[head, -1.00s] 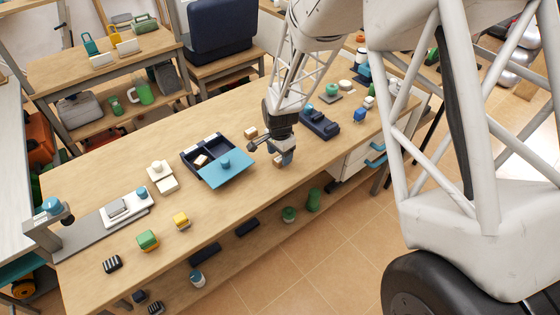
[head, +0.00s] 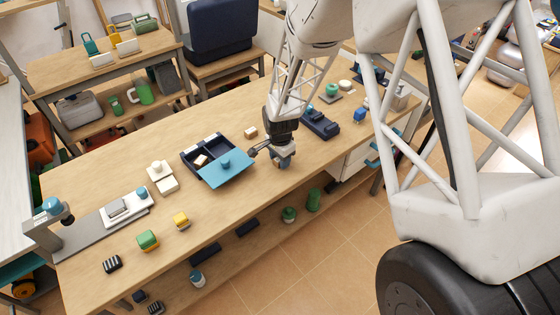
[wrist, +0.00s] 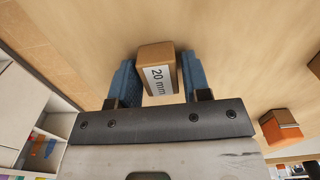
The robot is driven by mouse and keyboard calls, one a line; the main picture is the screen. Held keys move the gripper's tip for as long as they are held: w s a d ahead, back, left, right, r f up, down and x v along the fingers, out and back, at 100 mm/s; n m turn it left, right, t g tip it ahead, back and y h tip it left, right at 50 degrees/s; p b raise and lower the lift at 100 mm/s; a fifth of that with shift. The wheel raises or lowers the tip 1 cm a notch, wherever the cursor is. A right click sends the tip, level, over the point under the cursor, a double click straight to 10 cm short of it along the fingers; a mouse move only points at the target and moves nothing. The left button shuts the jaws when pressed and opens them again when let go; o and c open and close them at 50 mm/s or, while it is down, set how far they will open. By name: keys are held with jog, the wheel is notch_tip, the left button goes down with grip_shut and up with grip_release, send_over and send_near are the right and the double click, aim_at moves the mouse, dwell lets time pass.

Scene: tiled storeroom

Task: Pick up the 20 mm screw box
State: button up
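The 20 mm screw box (wrist: 155,72) is a small brown box with a white label reading "20 mm", seen in the wrist view. It stands on the wooden worktop between the two blue fingers of my gripper (wrist: 160,85). The fingers are apart, one on each side of the box, with a narrow gap on the right; on the left I cannot tell whether the finger touches it. In the head view my gripper (head: 281,160) is low over the front part of the bench, and it mostly hides the box.
Left of my gripper is a dark blue divided tray (head: 190,158) with a light blue lid (head: 226,168). A small tan box (head: 250,132) lies behind. A dark blue holder (head: 320,125) is close on the right. The wrist view shows an orange-and-brown box (wrist: 281,130) to the right.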

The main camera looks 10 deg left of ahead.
jog(key=c, duration=0.6)
jog(key=shift+r, duration=0.15)
jog(key=shift+r, duration=0.8)
jog(key=shift+s+r, duration=0.15)
jog(key=shift+r, duration=0.8)
jog(key=s+d, duration=0.2)
jog(key=s, duration=0.3)
jog(key=s+d, duration=0.2)
jog(key=s, duration=0.2)
jog(key=s+d+r, duration=0.1)
jog(key=s+d, duration=0.1)
jog(key=s, duration=0.3)
jog(key=shift+s+r, duration=0.1)
jog(key=shift+s, duration=0.2)
